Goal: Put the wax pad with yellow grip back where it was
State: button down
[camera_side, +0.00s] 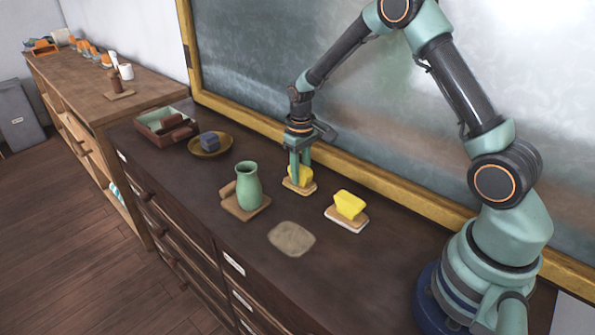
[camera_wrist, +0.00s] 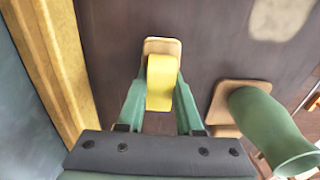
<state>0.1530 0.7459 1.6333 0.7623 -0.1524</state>
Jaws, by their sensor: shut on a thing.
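Two pads with yellow grips are in the side view. My gripper (camera_side: 300,178) points down and is shut on the yellow grip of the farther pad (camera_side: 302,188), which has a tan base. In the wrist view my gripper (camera_wrist: 161,92) has one finger on each side of this pad's yellow grip (camera_wrist: 161,80). The pad is at or just above the dark cabinet top; I cannot tell whether it touches. The other yellow-grip pad (camera_side: 349,206) stands to the right and nearer the camera, on a tan base with a pale underside.
A green vase (camera_side: 247,187) stands on a tan board (camera_side: 250,212) left of my gripper. A pale flat patch (camera_side: 291,239) lies in front. A brown dish (camera_side: 211,145) with a dark block and a green tray (camera_side: 152,121) are farther left. A framed board (camera_side: 260,60) stands behind.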

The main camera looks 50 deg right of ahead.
jog(key=shift+f, duration=0.15)
jog(key=c, duration=0.6)
grip_release()
notch_tip(320, 180, up, 12)
jog(key=s+a+r+t, duration=0.2)
jog(key=s+r, duration=0.1)
jog(key=s, duration=0.2)
jog(key=s+a+r+t, duration=0.1)
jog(key=s+a+r, duration=0.1)
jog(key=s+r, duration=0.2)
jog(key=s+a+r+t, duration=0.2)
jog(key=s+a+r, duration=0.1)
jog(key=s, duration=0.4)
jog(key=shift+s+r+t, duration=0.3)
jog(key=shift+s+r, duration=0.1)
jog(key=shift+r, duration=0.15)
